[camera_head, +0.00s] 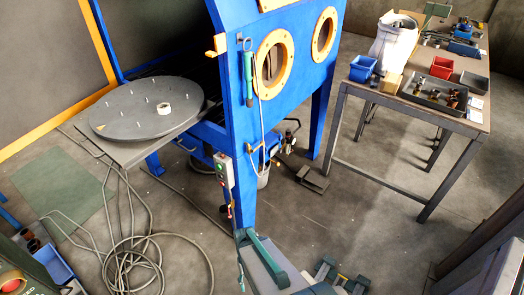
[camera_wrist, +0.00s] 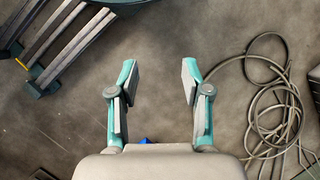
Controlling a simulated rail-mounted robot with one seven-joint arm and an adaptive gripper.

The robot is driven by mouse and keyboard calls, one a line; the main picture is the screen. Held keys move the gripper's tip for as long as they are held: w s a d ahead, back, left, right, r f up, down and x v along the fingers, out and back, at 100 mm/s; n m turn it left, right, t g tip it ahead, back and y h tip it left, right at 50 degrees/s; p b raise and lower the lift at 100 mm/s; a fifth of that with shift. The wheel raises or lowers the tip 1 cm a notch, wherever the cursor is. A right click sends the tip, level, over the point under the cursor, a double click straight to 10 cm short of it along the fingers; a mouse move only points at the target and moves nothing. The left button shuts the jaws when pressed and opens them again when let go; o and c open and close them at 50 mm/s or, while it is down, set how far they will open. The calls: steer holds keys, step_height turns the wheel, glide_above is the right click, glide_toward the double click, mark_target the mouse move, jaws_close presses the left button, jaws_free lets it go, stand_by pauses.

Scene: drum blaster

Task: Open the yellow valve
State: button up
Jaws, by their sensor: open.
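A small yellow fitting (camera_head: 273,151), which may be the yellow valve, shows low on the front of the blue blasting cabinet (camera_head: 236,120), beside a pale hose. It is too small to tell its handle position. In the wrist view my gripper (camera_wrist: 160,82) is open and empty, with its two teal and grey fingers apart over bare concrete floor. No valve shows in the wrist view.
A grey control box (camera_head: 223,170) hangs on the cabinet's front leg. A round turntable (camera_head: 150,122) stands out at left. A coiled hose (camera_head: 130,262) lies on the floor, also in the wrist view (camera_wrist: 270,105). A workbench (camera_head: 400,112) with bins stands right. Floor between is mostly clear.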

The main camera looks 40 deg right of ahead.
steer(key=w+d+r+m+t+y+b, duration=0.15)
steer(key=w+d+m+t+b, duration=0.35)
steer(key=w+d, duration=0.6)
steer(key=m+t+y+b, duration=0.5)
steer(key=m+t, duration=0.5)
steer(key=t, duration=0.5)
glide_toward(262, 142)
steer(key=h+b, duration=0.1)
steer(key=h, duration=0.1)
steer(key=shift+y, duration=0.25)
steer(key=b+x, duration=0.1)
steer(key=x, duration=0.9)
steer(key=shift+a+f, duration=0.15)
steer(key=shift+f, duration=0.05)
jaws_close()
